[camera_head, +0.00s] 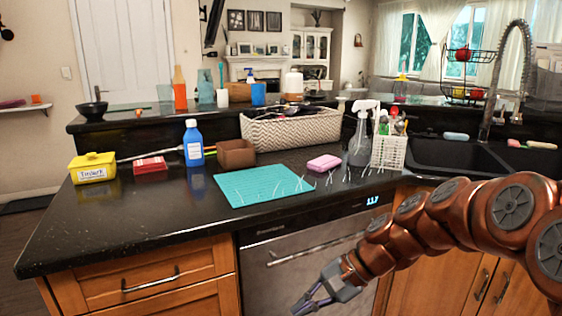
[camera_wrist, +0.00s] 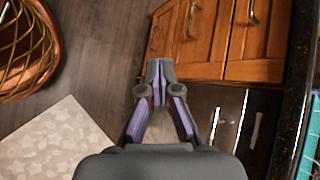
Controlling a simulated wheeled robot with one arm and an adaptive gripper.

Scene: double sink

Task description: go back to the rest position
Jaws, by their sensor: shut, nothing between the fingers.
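My gripper (camera_head: 306,304) hangs low in front of the dishwasher (camera_head: 300,254), below the counter's front edge, at the bottom of the head view. My copper-coloured arm reaches in from the right. In the wrist view my gripper (camera_wrist: 160,72) is shut, its purple-padded fingertips together with nothing between them. The wooden drawers (camera_wrist: 205,38) and the dishwasher front appear beyond and to the right of it.
The dark counter (camera_head: 130,235) holds a teal mat (camera_head: 260,185), a blue bottle (camera_head: 193,143), a yellow box (camera_head: 92,167) and a wicker basket (camera_head: 290,129). The sink (camera_head: 450,155) is at right. A woven basket (camera_wrist: 25,50) and pale rug (camera_wrist: 55,140) lie on the floor.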

